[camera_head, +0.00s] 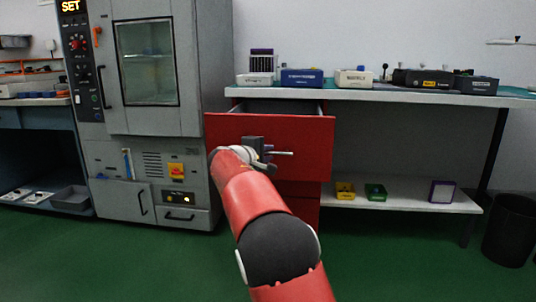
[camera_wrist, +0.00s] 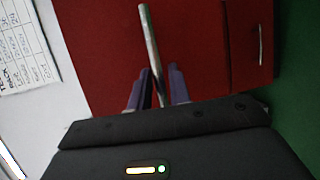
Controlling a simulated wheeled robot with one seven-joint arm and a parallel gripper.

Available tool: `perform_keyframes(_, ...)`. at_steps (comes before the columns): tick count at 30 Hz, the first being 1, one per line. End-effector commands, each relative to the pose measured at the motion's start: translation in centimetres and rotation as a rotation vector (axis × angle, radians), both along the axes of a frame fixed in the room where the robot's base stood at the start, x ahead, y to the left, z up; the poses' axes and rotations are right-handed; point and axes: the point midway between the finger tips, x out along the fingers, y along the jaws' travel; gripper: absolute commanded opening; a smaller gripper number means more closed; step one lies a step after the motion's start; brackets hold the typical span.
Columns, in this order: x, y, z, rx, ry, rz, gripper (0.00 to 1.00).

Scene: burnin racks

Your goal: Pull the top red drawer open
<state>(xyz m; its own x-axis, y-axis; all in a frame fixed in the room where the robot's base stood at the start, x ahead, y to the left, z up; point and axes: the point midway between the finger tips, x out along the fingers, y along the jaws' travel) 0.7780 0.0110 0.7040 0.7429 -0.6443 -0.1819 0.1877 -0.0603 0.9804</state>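The top red drawer (camera_head: 300,135) under the workbench stands partly open, and a strip of its inside shows above its front edge. Its silver bar handle (camera_head: 283,153) is on the drawer front. My gripper (camera_head: 266,156) is at the handle, partly hidden by my arm. In the wrist view the handle (camera_wrist: 150,40) runs between the two fingers of my gripper (camera_wrist: 161,78), which sit close on both sides of it. The red drawer front (camera_wrist: 100,45) fills the area behind.
A lower red drawer (camera_head: 305,190) is beneath, with its own handle (camera_wrist: 261,42). A grey oven cabinet (camera_head: 215,60) stands close on the left. The bench top (camera_head: 380,95) holds several boxes. A shelf (camera_head: 410,203) and a black bin (camera_head: 510,230) are right. Green floor is clear in front.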

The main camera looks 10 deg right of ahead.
Motion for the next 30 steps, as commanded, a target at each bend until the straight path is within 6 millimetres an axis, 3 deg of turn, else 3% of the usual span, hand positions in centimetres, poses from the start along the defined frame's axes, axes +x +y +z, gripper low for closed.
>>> perform_keyframes(9, -3.9, 3.5, 0.9, 0.001, 0.001, 0.003, 0.19)
perform_keyframes(15, -5.2, 4.5, 1.2, 0.000, 0.000, 0.000, 0.19)
perform_keyframes(25, -5.4, 4.4, 1.3, 0.004, 0.001, -0.003, 0.19)
perform_keyframes(28, -6.5, 3.1, 1.9, 0.051, 0.012, -0.021, 0.19)
perform_keyframes(30, -8.4, 1.1, 2.4, 0.127, 0.032, -0.050, 0.19)
